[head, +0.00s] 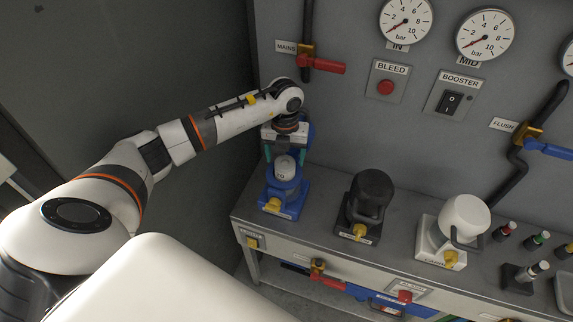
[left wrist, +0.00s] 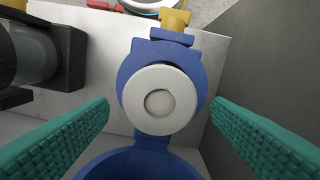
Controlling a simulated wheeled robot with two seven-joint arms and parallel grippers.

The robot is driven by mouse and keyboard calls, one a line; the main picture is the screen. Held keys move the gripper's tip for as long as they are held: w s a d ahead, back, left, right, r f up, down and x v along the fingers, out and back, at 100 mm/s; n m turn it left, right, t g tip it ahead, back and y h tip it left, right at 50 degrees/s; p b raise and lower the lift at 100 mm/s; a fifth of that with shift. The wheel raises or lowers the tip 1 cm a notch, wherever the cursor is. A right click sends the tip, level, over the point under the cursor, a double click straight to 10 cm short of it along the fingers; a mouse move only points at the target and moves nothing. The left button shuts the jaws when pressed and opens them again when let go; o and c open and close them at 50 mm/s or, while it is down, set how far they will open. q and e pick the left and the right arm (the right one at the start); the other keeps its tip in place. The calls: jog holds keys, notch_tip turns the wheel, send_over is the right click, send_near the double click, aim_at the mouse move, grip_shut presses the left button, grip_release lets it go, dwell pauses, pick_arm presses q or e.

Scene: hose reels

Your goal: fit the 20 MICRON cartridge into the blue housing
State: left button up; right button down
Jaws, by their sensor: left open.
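The blue housing (head: 287,198) stands at the left end of the bench, its blue lid (left wrist: 140,168) swung open on the side away from the yellow valve. A white cartridge (head: 285,166) stands upright in the housing, its round top (left wrist: 158,98) with a central recess facing the left wrist camera. No micron label is readable on it. My left gripper (head: 284,150) is directly above it, pointing down. Its teal fingers are open, one on each side of the cartridge with gaps in the left wrist view (left wrist: 159,108). How deep the cartridge sits is hard to tell. My right gripper is not in view.
To the right stand a black housing (head: 369,200) and a white housing (head: 462,222), both with handles. Several small colour-topped items (head: 540,240) are at the far right. The grey panel (head: 340,140) with gauges, valves and switches rises close behind. Bare bench (head: 325,205) lies between housings.

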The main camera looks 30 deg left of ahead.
pick_arm(q)
jog(key=r, duration=0.2)
jog(key=r+b, duration=0.1)
jog(key=r, duration=0.2)
jog(key=s+r, duration=0.1)
jog(key=r, duration=0.1)
jog(key=shift+d+r+b, duration=0.15)
jog(key=shift+r+b, duration=0.1)
jog(key=shift+b, duration=0.05)
jog(key=shift+r, duration=0.65)
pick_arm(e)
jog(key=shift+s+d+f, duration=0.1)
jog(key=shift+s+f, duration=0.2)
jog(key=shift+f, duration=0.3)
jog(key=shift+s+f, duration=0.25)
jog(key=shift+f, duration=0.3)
pick_arm(q)
jog(key=shift+w, duration=0.15)
